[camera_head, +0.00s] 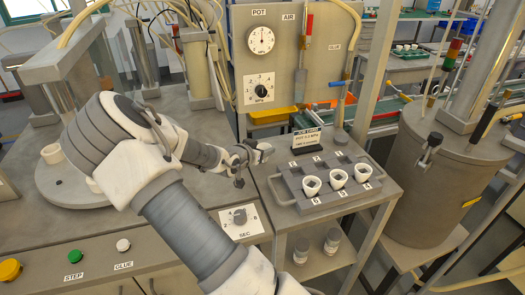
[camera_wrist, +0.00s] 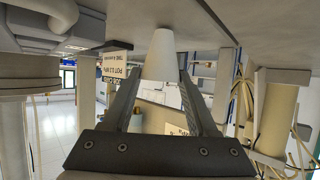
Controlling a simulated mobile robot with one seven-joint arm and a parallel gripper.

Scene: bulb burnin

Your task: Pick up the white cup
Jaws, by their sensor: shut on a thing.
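My gripper (camera_wrist: 160,78) is shut on a white cup (camera_wrist: 160,54), which sits between the two fingertips in the wrist view. In the head view my gripper (camera_head: 250,156) is small and partly hidden by my own wrist, left of the grey tray. A pale piece at its tip looks like the held cup (camera_head: 265,148). Three more white cups stand upright in the front row of the grey tray (camera_head: 290,205): left (camera_head: 311,186), middle (camera_head: 338,178) and right (camera_head: 362,172).
A small sign (camera_head: 306,141) stands behind the tray. Two jars (camera_head: 332,241) sit on the shelf below. A round plate (camera_head: 75,190) with a white cup (camera_head: 52,153) is at left. A large grey tank (camera_head: 425,190) stands at right. A gauge panel (camera_head: 280,50) rises behind.

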